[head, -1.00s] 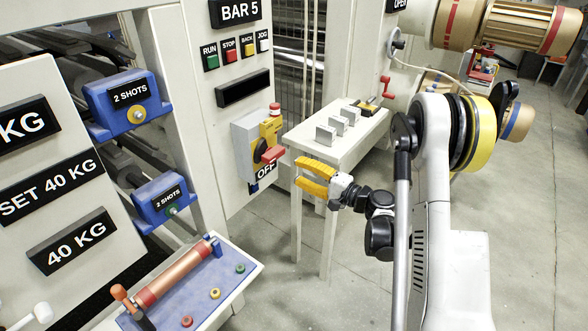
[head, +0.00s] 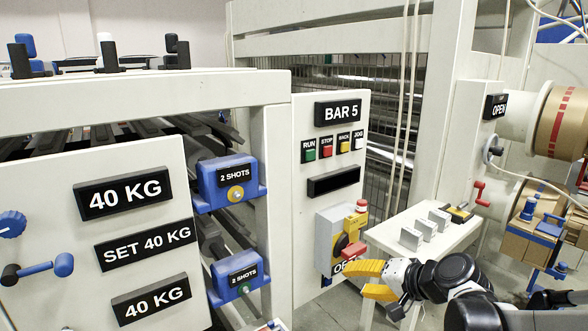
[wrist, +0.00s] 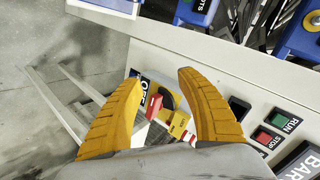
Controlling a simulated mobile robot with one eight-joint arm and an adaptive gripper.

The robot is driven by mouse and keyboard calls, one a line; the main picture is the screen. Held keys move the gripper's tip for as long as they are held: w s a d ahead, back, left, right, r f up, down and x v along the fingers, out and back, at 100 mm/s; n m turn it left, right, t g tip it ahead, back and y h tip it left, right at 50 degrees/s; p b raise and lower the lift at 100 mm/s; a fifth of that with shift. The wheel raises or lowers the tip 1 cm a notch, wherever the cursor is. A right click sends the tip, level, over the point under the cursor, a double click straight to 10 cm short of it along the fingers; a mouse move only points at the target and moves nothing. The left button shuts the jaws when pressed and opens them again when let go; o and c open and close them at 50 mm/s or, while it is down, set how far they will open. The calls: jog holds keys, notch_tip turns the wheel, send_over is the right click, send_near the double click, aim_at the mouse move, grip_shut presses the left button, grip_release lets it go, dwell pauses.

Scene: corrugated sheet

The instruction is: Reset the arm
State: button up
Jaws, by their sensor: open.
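My gripper (head: 369,280) has yellow ribbed fingers and shows at the lower right of the head view, in front of the switch box. It is open and empty. In the wrist view the two fingers (wrist: 155,95) stand apart at left and right, with the red switch handle (wrist: 154,107) showing between them, farther off. In the head view the grey and yellow switch box (head: 328,235) with its red handle is behind and above the fingertips. I cannot tell the exact gap between them. My dark wrist and arm come in from the lower right.
A small white table (head: 441,240) with several grey blocks stands beside my gripper. The BAR 5 panel (head: 340,140) carries RUN, STOP, BACK and JOG buttons. Blue 2 SHOTS units (head: 228,182) and 40 KG plates (head: 123,193) are at left. Cardboard-coloured rolls (head: 563,122) are at right.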

jog(key=s+d+n+h, duration=0.1)
jog(key=s+n+h, duration=0.1)
jog(key=s, duration=0.8)
jog(key=s+d+n+g+h, duration=0.1)
jog(key=s+d+n+h, duration=0.1)
jog(key=s, duration=0.9)
jog(key=r+n+h, duration=0.1)
jog(key=h, duration=0.1)
jog(key=shift+d+n+g+h, duration=0.3)
jog(key=shift+s, duration=0.1)
